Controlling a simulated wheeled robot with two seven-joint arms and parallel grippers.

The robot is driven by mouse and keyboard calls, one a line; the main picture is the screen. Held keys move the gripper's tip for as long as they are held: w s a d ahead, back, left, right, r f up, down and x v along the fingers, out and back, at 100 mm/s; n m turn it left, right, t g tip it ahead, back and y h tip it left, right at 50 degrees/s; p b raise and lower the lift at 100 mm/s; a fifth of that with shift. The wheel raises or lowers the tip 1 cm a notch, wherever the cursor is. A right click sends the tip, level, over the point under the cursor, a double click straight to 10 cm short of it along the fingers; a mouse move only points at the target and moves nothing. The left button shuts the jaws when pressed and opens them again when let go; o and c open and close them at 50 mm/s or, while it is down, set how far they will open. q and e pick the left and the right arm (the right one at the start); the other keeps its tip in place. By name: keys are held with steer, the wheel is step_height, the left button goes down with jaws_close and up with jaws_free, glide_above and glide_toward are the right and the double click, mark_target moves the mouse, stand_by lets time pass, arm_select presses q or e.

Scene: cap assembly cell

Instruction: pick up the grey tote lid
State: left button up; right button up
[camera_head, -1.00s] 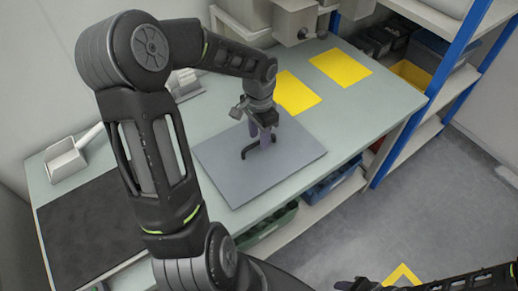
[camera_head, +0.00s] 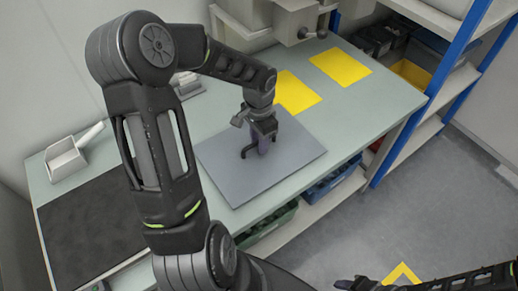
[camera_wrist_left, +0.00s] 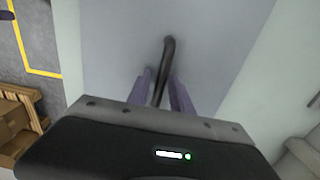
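The grey tote lid (camera_head: 225,165) is a flat square plate with a dark bar handle on top. It lies flat on the pale green table. My left gripper (camera_head: 261,147) points down over its middle, with its fingers closed in on the handle. The lid's surface (camera_wrist_left: 110,45) fills the middle of that view. My right gripper is barely in view at the bottom right, and its fingers cannot be made out.
Two yellow patches (camera_head: 341,67) mark the table behind the lid. A dark mat (camera_head: 88,230) and a white scoop (camera_head: 68,160) are at the left. A grey machine (camera_head: 290,20) stands at the back. A blue-framed shelf (camera_head: 440,85) is at the right.

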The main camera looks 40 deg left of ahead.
arm_select(q)
jaws_close()
stand_by(1.1)
